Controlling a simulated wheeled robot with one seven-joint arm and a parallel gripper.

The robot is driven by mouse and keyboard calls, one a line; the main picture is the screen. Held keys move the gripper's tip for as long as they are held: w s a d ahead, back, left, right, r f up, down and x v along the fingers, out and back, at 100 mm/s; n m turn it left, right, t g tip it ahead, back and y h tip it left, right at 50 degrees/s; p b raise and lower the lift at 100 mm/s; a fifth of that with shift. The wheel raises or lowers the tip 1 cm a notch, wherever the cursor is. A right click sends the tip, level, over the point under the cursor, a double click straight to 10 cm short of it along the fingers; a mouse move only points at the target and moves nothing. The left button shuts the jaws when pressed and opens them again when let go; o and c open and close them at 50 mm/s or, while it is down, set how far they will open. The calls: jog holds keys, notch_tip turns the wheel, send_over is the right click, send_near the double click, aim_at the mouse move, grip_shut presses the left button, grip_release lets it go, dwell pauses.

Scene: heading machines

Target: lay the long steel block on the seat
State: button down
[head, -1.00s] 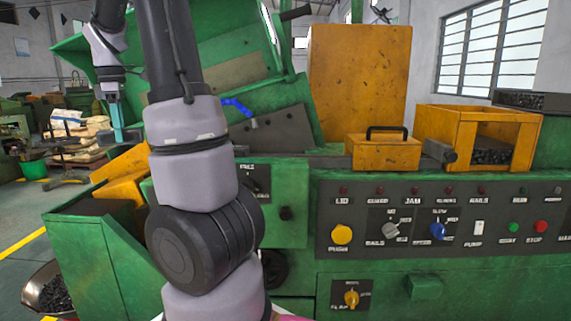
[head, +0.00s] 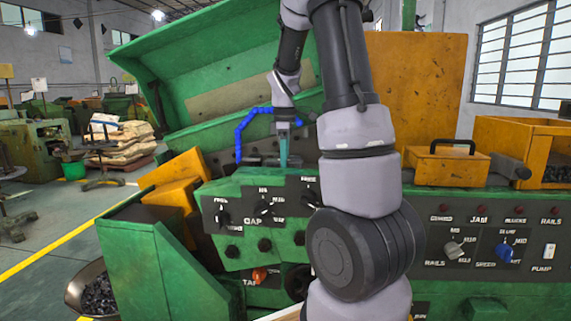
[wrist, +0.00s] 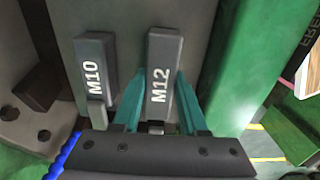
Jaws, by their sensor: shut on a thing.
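My gripper (wrist: 160,82) has teal fingers on both sides of a grey steel block marked M12 (wrist: 164,62) and is shut on it. A shorter-looking block marked M10 (wrist: 95,68) is to its left on the same grey surface (wrist: 130,20). The two blocks are apart. I cannot tell whether the M12 block touches the surface. In the head view my gripper (head: 284,150) points down behind the green control panel, under the raised green lid (head: 210,50); the block is not clear there. I cannot tell which part is the seat.
A green panel with CAP knobs (head: 265,215) stands in front of the gripper. A blue hose (head: 240,135) curves close to its left. A yellow box with a handle (head: 447,165) sits to the right. A green wall (wrist: 245,60) stands close right in the wrist view.

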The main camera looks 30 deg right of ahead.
jog(key=shift+f, duration=0.35)
jog(key=shift+c, duration=2.2)
grip_release()
jog(key=shift+a+f, duration=0.1)
jog(key=shift+f, duration=0.05)
notch_tip(320, 180, up, 12)
jog(key=s+a+r+m+t+y, duration=0.1)
jog(key=s+a+m+t, duration=0.2)
jog(key=s+a+m, duration=0.3)
jog(key=s+a+r+m+t+y, duration=0.1)
jog(key=s+a+m+t, duration=0.3)
jog(key=s, duration=0.9)
jog(key=a+r+m, duration=0.1)
jog(key=a+m, duration=0.2)
jog(key=m, duration=0.2)
jog(key=shift+s+a, duration=0.15)
jog(key=shift+s, duration=0.15)
